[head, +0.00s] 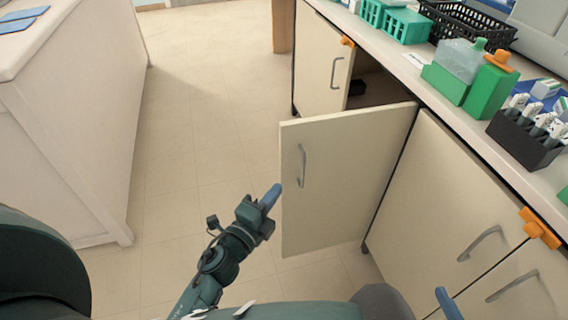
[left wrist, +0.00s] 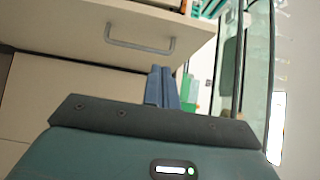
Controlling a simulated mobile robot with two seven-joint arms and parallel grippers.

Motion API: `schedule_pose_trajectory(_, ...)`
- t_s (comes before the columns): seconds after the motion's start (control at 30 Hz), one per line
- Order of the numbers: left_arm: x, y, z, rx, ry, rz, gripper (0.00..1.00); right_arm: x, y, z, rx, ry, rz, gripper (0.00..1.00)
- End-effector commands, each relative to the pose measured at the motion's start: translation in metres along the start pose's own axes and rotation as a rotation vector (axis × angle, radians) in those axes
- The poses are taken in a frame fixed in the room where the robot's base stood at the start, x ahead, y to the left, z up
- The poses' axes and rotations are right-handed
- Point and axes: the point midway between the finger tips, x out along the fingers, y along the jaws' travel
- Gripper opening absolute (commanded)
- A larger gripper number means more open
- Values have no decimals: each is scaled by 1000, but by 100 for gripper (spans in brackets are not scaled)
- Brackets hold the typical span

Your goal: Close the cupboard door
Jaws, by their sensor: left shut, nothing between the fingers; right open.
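The cupboard door (head: 345,180) is a cream panel with a metal handle (head: 301,165). It stands open, swung well out from the cupboard, with its hinged side at the right. The dark cupboard opening (head: 375,90) shows behind it. My left gripper (head: 272,195) is shut and empty, just left of the door's free edge, below handle height; I cannot tell if it touches. In the left wrist view its blue fingers (left wrist: 161,88) are together, below a cream panel with a handle (left wrist: 140,40). One blue finger of my right gripper (head: 447,303) shows at the bottom; the rest is hidden.
The counter (head: 455,105) above carries green boxes (head: 490,90), a black basket (head: 465,22) and a dark rack of bottles (head: 525,140). Orange latches (head: 540,228) sit on neighbouring doors. A white bench (head: 75,130) stands left. The floor (head: 205,130) between is clear.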

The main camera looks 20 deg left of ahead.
Motion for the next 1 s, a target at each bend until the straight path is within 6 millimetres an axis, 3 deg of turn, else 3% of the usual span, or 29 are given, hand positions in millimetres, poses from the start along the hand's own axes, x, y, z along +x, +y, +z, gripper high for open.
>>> schedule_pose_trajectory(0.3,69,-1,0,-1,-1,-1,0,1,-1,0,3,-6,-2,79)
schedule_pose_trajectory(0.4,79,0,14,1,-2,1,0,1,-1,0,3,-8,-2,79)
schedule_pose_trajectory(0.6,91,0,26,-3,0,2,0,1,-1,0,3,-8,-3,79)
schedule_pose_trajectory(1.0,92,0,29,-4,0,2,0,2,-1,0,4,-9,-3,79)
